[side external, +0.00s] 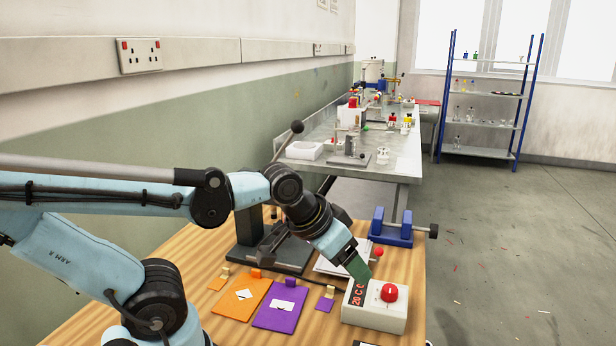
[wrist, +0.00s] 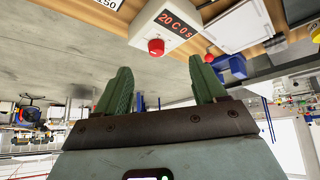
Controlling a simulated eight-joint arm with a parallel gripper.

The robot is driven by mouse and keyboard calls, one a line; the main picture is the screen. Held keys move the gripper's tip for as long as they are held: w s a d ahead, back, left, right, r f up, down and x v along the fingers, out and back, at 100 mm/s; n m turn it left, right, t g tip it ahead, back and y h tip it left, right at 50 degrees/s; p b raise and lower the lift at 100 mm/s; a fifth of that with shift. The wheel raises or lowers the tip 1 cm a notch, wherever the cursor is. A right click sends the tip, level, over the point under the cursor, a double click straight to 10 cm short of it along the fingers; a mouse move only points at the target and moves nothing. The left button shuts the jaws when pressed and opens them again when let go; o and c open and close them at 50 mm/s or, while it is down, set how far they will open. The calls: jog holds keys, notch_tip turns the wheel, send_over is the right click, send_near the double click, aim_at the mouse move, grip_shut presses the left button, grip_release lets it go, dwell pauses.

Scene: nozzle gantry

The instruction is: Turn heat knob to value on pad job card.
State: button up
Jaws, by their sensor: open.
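A white heater box (side external: 375,317) stands at the front right of the wooden table, with a red knob (side external: 389,292) on its top. The red knob (wrist: 156,47) and a display (wrist: 178,23) reading "20 C 0 s" show in the wrist view. My gripper (side external: 358,275) is open and empty, just above and behind the box in the side view. In the wrist view its fingers (wrist: 160,63) are spread, with the knob beyond and between them, apart from both. A white card (wrist: 108,4) with "150" is cut off at the top edge; its other text is hidden.
An orange pad (side external: 240,298) and a purple pad (side external: 278,306) lie left of the box. A dark press stand (side external: 270,255) is behind them. A blue vise-like holder (side external: 391,232) sits at the table's back right.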

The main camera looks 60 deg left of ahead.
jog(key=w+r+n+g, duration=0.1)
jog(key=n, duration=0.1)
jog(key=w+r+n+g, duration=0.1)
jog(key=w+n, duration=0.1)
jog(key=n, duration=0.1)
jog(key=w+r+n+g, duration=0.1)
jog(key=n, duration=0.1)
jog(key=shift+w+d+r, duration=0.15)
jog(key=shift+w+d, duration=0.05)
jog(key=shift+w, duration=0.15)
jog(key=shift+c, duration=0.6)
jog(key=n+g, duration=0.4)
jog(key=n, duration=0.6)
send_over(390, 288)
notch_tip(390, 288, down, 12)
jog(key=shift+r, duration=0.1)
jog(key=c, duration=1)
jog(key=shift+c, duration=0.2)
